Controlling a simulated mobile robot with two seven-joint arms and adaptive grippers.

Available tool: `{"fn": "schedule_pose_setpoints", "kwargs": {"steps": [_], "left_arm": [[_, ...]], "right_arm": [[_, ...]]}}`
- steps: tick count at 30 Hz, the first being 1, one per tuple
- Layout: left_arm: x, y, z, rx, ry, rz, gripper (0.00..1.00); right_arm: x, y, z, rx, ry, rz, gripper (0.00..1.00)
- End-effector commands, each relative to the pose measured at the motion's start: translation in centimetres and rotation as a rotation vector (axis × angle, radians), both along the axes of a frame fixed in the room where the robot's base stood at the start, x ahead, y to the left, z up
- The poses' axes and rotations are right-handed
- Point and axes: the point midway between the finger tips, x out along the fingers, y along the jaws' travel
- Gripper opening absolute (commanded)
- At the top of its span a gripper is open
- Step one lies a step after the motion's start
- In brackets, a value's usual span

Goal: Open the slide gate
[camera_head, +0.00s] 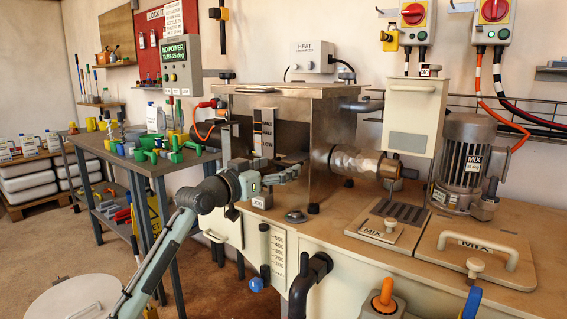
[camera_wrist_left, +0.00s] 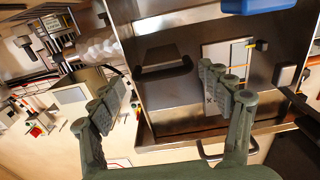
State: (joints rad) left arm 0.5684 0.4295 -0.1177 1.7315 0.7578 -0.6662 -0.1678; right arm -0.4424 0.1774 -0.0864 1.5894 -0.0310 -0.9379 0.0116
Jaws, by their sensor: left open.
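My left gripper (camera_head: 284,176) is in front of the metal box (camera_head: 331,125) on the bench. In the left wrist view my left gripper (camera_wrist_left: 160,88) has its two fingers spread, with nothing between them. Beyond the fingers is a dark metal face with a black handle-like part (camera_wrist_left: 163,65) and a white scale label (camera_wrist_left: 222,57) with a small black pointer (camera_wrist_left: 261,45). The scale label also shows in the head view (camera_head: 263,133). I cannot tell for sure which part is the slide gate. My right gripper is not in view.
A mixer motor (camera_head: 466,155) and a MIX lid (camera_head: 478,250) stand on the bench to the right. A black curved pipe (camera_head: 306,283) rises at the front. A side table (camera_head: 128,158) with several green and yellow parts is at left. A round white lid (camera_head: 85,297) is at bottom left.

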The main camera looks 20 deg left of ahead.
Motion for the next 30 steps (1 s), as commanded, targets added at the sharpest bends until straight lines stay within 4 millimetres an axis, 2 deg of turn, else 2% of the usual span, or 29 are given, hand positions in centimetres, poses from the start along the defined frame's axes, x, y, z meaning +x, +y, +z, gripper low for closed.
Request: {"fn": "schedule_pose_setpoints", "kwargs": {"steps": [6, 15, 30], "left_arm": [[2.1, -0.8, 0.1, -0.002, 0.000, 0.000, 0.78], [2.4, -0.9, -0.1, 0.000, 0.000, 0.000, 0.78], [2.4, -0.9, -0.1, -0.001, 0.001, -0.001, 0.17]], "right_arm": [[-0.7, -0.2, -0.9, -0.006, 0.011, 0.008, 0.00], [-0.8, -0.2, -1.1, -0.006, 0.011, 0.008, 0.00], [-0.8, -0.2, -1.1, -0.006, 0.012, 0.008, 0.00]]}}
